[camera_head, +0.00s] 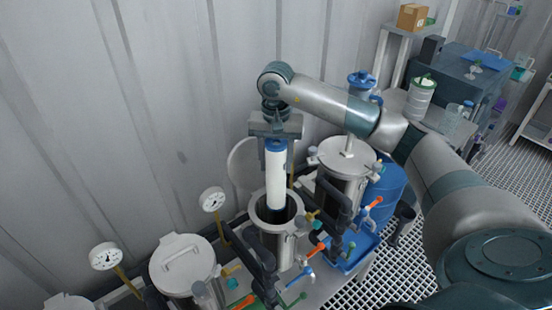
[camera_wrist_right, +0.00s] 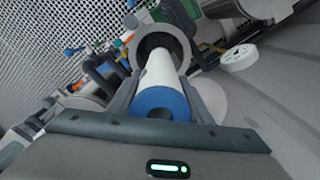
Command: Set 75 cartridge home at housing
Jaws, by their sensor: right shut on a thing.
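My right gripper (camera_head: 276,136) is shut on the blue cap of a white cartridge (camera_head: 276,181). The cartridge hangs upright, with its lower end at the mouth of an open steel housing (camera_head: 277,240). In the right wrist view the cartridge (camera_wrist_right: 160,70) runs from its blue end, between my fingers, toward the round housing opening (camera_wrist_right: 178,45). My left gripper is not in view.
A lidded vessel (camera_head: 182,262) stands to the left and another (camera_head: 346,160) to the right. Pressure gauges (camera_head: 106,256), dark pipes and coloured valve handles (camera_head: 317,249) crowd the front. A blue barrel (camera_head: 386,188) stands at the right. The corrugated wall is close behind.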

